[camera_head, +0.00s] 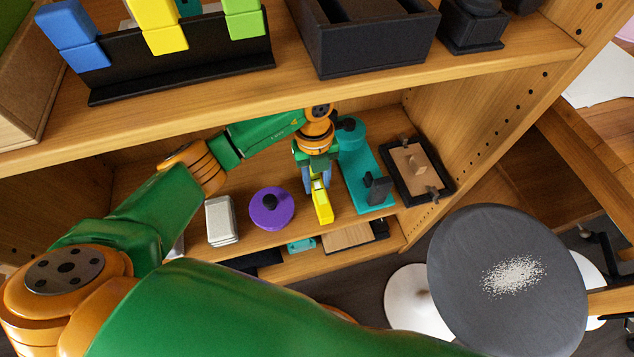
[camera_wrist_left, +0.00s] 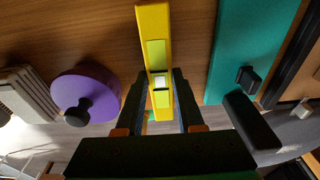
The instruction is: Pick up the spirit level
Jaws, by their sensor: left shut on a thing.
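The spirit level is a yellow bar with a pale green vial window. In the head view the spirit level (camera_head: 322,203) is on the middle shelf, with its near end at the shelf's front edge. My left gripper (camera_head: 317,181) reaches in from above and is shut on it. In the left wrist view the spirit level (camera_wrist_left: 154,30) runs up the middle, between the two dark fingers of my left gripper (camera_wrist_left: 161,103). I cannot tell whether it is touching the shelf. My right gripper is not in view.
A purple round lidded thing (camera_head: 271,209) stands left of the level, with a grey block (camera_head: 220,220) beyond it. A teal board with a black handle (camera_head: 366,180) is close on the right, then a black-framed tray (camera_head: 392,183). The upper shelf (camera_head: 290,85) overhangs my arm.

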